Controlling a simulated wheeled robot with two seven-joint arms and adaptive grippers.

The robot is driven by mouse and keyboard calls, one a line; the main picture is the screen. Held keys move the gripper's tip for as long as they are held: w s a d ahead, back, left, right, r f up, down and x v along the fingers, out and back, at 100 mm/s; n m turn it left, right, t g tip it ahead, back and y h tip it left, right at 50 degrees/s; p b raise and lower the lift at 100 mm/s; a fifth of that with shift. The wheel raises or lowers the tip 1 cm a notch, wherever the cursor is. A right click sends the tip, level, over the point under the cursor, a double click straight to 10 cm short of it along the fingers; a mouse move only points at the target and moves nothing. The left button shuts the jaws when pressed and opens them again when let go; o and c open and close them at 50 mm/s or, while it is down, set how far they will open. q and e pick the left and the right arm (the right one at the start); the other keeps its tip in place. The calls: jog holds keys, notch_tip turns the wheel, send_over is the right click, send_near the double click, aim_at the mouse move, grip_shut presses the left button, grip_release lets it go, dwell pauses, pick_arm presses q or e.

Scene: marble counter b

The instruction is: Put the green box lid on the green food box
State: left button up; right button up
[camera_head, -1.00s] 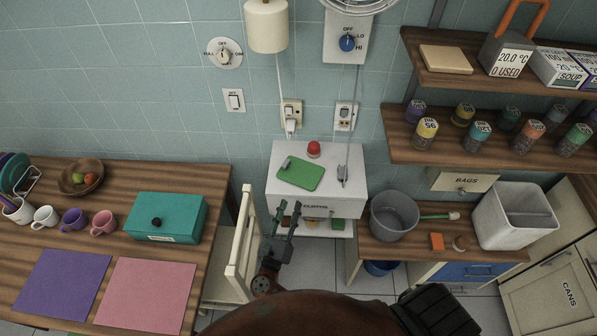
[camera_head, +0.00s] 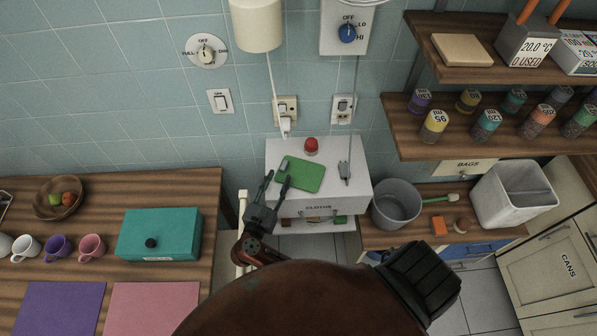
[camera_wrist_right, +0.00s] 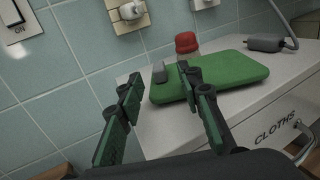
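A flat green lid-like piece (camera_head: 304,176) with a small grey block at its left end lies on top of the white cabinet. It also shows in the right wrist view (camera_wrist_right: 225,77). My right gripper (camera_head: 276,180) is open and empty, at the cabinet's left edge beside the green piece. In the right wrist view its two fingers (camera_wrist_right: 158,82) are spread, with the grey block showing between and beyond them; I cannot tell whether they touch. A teal-green closed box (camera_head: 159,235) with a black knob stands on the wooden table at left. I see no clearly open green food box. My left gripper is not in view.
A red-capped item (camera_head: 311,146) and a grey plug-like object (camera_head: 345,172) share the white cabinet top (camera_head: 330,152). A grey bucket (camera_head: 396,204) stands to the right. Mugs, a fruit bowl (camera_head: 59,199) and two mats are on the table.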

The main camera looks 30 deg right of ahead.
aim_at(282, 170)
jog(key=x, duration=0.4)
jog(key=shift+w+p, duration=0.1)
jog(key=shift+p, duration=0.2)
jog(key=shift+w+d, duration=0.1)
jog(key=shift+w, duration=0.05)
jog(key=c, duration=0.6)
jog(key=shift+c, duration=1)
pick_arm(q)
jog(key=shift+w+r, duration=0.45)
pick_arm(e)
grip_shut()
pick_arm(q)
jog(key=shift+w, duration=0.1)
